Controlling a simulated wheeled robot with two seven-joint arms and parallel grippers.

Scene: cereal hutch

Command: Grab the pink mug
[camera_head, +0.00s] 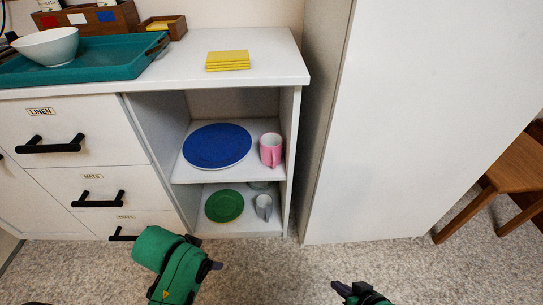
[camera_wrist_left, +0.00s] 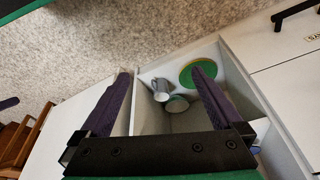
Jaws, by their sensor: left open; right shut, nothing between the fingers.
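The pink mug (camera_head: 271,149) stands upright on the upper shelf of the open cabinet, to the right of a large blue plate (camera_head: 217,146), in the head view. I cannot make it out in the left wrist view. My left gripper (camera_head: 206,253) is low in front of the cabinet, apart from the mug. In the left wrist view my left gripper (camera_wrist_left: 163,75) is open and empty, its two fingers spread toward the lower shelf. My right gripper (camera_head: 358,292) is shut and empty at the bottom edge of the head view, above the floor.
A green plate (camera_head: 224,205) and a grey mug (camera_head: 263,207) are on the lower shelf. The shelf board and side walls border the opening. Drawers with black handles (camera_head: 98,198) are at left. A tall white panel (camera_head: 400,120) stands right. Yellow items (camera_head: 228,60) lie on the counter.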

